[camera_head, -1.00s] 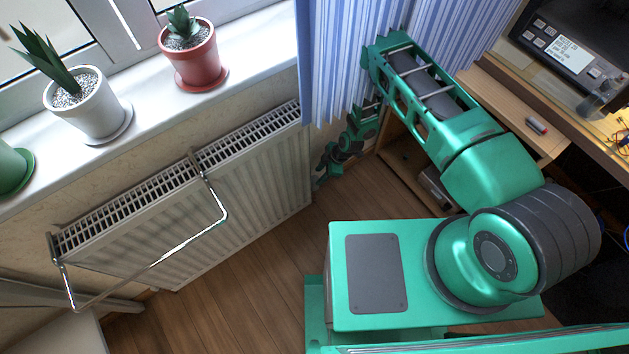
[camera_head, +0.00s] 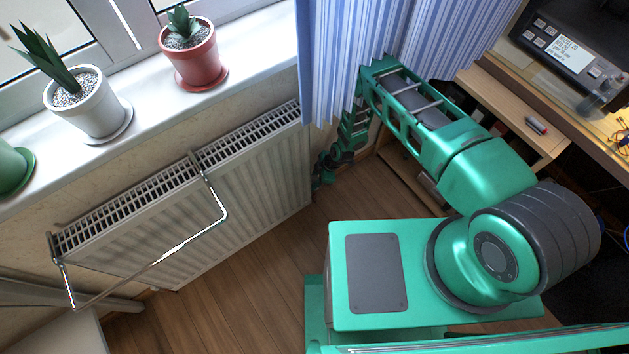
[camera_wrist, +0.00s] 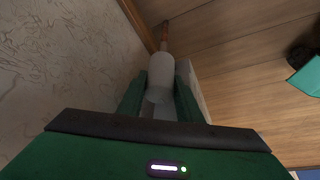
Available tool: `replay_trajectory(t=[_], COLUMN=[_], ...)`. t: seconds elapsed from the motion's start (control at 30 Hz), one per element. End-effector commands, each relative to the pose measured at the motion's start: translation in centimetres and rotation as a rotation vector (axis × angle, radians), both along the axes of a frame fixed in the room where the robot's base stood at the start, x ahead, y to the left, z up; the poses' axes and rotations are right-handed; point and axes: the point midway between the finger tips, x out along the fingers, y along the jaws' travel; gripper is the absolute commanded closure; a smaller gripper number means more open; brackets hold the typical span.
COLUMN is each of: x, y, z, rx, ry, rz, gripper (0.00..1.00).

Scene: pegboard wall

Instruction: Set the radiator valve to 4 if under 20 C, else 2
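The white, cylindrical radiator valve (camera_wrist: 160,75) is in the wrist view, with a copper-coloured pipe beyond it. My gripper (camera_wrist: 160,80) is open, with one green finger on each side of the valve; a narrow gap shows on the left, and contact on the right cannot be told. No numbers are legible on the valve. In the head view my gripper (camera_head: 320,178) is low beside the right end of the radiator (camera_head: 200,200), and the valve cannot be made out there. A device with a lit display (camera_head: 568,55) is at upper right; its text is too small to read.
A chrome towel rail (camera_head: 150,262) juts out from the radiator's front. A blue striped curtain (camera_head: 340,60) hangs over part of my arm. Potted plants stand on the windowsill (camera_head: 140,75). A wooden shelf (camera_head: 505,115) is to the right. Wooden floor (camera_head: 255,285) lies clear before the radiator.

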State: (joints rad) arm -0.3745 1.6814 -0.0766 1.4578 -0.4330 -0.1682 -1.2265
Motion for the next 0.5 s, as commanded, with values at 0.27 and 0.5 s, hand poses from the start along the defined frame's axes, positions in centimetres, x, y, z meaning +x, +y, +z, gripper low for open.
replay_trajectory(t=[0.27, 0.5], x=[0.02, 0.02], y=[0.00, 0.03], z=[0.03, 0.02], rx=[-0.001, -0.001], ry=[-0.001, -0.001], rz=[-0.118, -0.337], gripper=[0.90, 0.90])
